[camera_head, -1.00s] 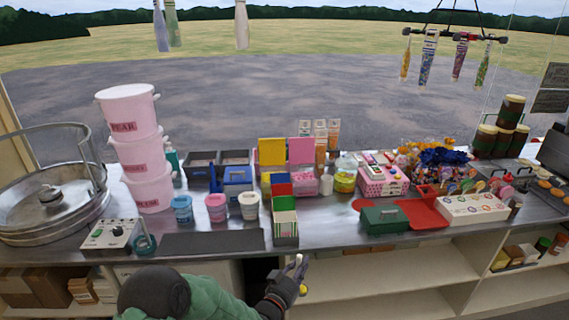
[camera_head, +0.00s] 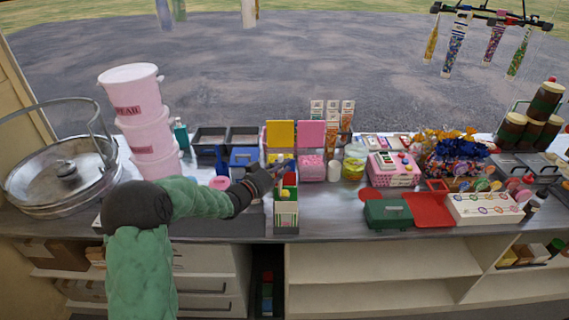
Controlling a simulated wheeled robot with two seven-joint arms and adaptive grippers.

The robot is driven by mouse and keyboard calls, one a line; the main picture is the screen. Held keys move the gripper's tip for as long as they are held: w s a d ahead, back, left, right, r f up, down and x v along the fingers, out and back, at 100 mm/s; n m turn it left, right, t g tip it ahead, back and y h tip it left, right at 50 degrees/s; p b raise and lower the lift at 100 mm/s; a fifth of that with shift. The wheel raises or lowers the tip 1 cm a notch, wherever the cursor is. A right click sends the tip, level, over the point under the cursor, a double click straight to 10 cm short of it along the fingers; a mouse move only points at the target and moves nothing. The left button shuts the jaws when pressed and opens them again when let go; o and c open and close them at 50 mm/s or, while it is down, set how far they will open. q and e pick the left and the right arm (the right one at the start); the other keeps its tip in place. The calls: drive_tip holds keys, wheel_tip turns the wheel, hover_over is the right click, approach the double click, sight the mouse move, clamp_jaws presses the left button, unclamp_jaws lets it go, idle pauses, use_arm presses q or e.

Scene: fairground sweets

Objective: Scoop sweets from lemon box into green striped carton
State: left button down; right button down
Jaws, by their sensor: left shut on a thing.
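The lemon box, with a raised yellow lid (camera_head: 280,133), stands at the back middle of the counter, left of a pink-lidded box. The green striped carton (camera_head: 286,217) stands upright in front of it, near the counter's front edge. My left gripper (camera_head: 283,167) reaches over the counter from the left, just in front of the lemon box and above and behind the carton. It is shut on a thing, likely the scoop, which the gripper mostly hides. The inside of the lemon box is largely hidden. My right gripper is not in view.
The pink-lidded box (camera_head: 311,134) stands beside the lemon box. A blue box (camera_head: 243,157) is to its left, with stacked pink tubs (camera_head: 143,120) farther left. A green case (camera_head: 388,213) and a red tray (camera_head: 432,210) lie to the right. Some counter right of the carton is bare.

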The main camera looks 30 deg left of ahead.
use_arm(q)
drive_tip(key=shift+s+d+f+m+b, duration=0.2)
drive_tip(key=shift+s+d+m+b, duration=0.1)
drive_tip(key=shift+d+b, duration=0.1)
drive_tip(key=s+d+f+m+b, duration=0.1)
drive_tip(key=d+f+m+b, duration=0.9)
drive_tip(key=b, duration=0.9)
drive_tip(key=shift+s+d+m+b, duration=0.4)
drive_tip(key=shift+d+m, duration=0.5)
drive_tip(key=shift+m, duration=0.6)
